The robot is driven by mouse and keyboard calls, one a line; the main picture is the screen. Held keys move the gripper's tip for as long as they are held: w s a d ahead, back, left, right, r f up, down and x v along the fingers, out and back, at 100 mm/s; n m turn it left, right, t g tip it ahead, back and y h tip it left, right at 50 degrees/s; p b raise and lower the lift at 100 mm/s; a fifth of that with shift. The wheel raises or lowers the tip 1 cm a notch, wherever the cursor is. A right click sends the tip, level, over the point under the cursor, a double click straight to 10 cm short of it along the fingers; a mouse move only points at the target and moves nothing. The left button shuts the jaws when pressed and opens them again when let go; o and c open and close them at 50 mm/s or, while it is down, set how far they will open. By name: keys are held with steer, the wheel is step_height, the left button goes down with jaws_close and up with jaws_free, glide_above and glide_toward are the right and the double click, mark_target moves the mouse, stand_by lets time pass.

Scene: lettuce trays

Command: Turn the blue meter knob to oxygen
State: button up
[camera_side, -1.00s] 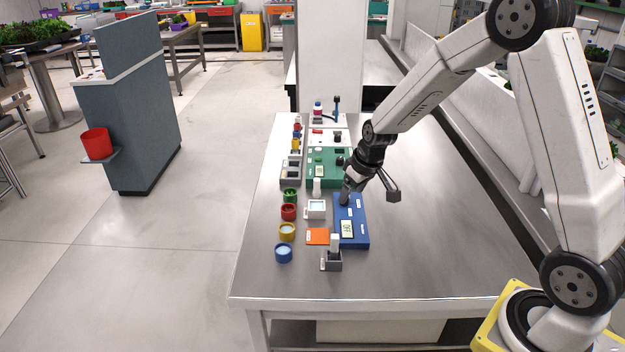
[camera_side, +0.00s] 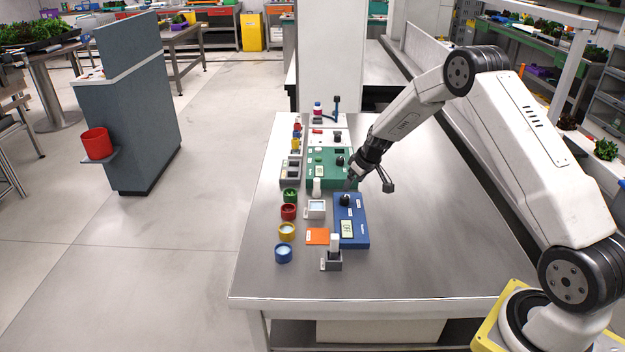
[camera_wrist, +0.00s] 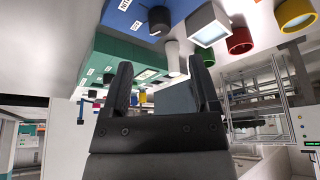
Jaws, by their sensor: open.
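The blue meter (camera_side: 360,238) lies on the steel table, with a pale display (camera_side: 347,229) near its front and a black knob (camera_side: 345,200) near its back left. My gripper (camera_side: 351,184) is just behind and above the knob, clear of it. In the wrist view my gripper (camera_wrist: 162,78) is open with nothing between its fingers. The meter (camera_wrist: 135,8) and its knob (camera_wrist: 159,18) show at the top edge, beyond the fingertips. The small labels and the knob's pointer are too small to read, so the knob's setting cannot be told.
A green meter (camera_side: 318,182) with its own knob stands just behind the blue one. Small coloured cups (camera_side: 283,253) line the left, with a white square container (camera_side: 316,208), an orange pad (camera_side: 317,236) and a grey holder (camera_side: 331,262) nearby. The right side of the table is clear.

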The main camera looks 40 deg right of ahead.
mark_target(345, 197)
steer(key=shift+x, duration=3.85)
steer(key=shift+c, duration=0.3)
jaws_close()
